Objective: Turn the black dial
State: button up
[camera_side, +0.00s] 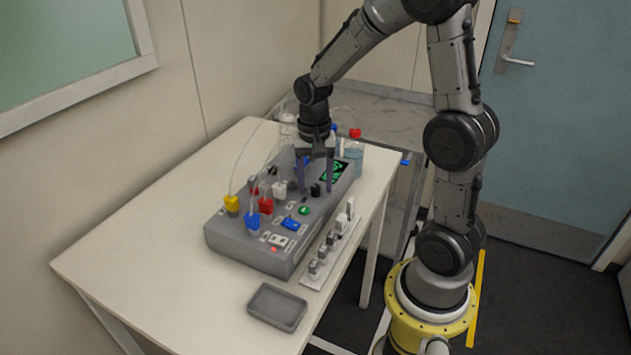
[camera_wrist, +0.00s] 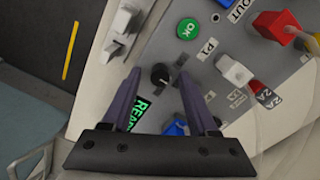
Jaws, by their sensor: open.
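The black dial (camera_side: 315,190) is a small round knob on top of the grey control box, near the green display. In the wrist view the dial (camera_wrist: 160,76) shows between the tips of my two purple fingers, slightly nearer the left one. My gripper (camera_side: 315,187) points down over the box, with one finger on each side of the dial. In the wrist view my gripper (camera_wrist: 158,72) is open, with a gap on both sides of the dial. I cannot tell exactly how low the fingertips are beside it.
The grey box (camera_side: 235,240) carries a green OK button (camera_wrist: 188,28) and white, red, blue and yellow plugs with tubes. A strip of grey connectors (camera_side: 316,268) lies along its right side. A grey tray (camera_side: 277,307) sits in front. Bottles (camera_side: 353,158) stand behind. The table's left is clear.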

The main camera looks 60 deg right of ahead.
grip_shut()
jog(key=shift+n, duration=0.3)
dwell(0.3)
jog(key=n, duration=0.5)
jog(key=shift+n, duration=0.3)
jog(key=n, duration=0.5)
jog(key=shift+n, duration=0.3)
jog(key=shift+r, duration=0.1)
grip_release()
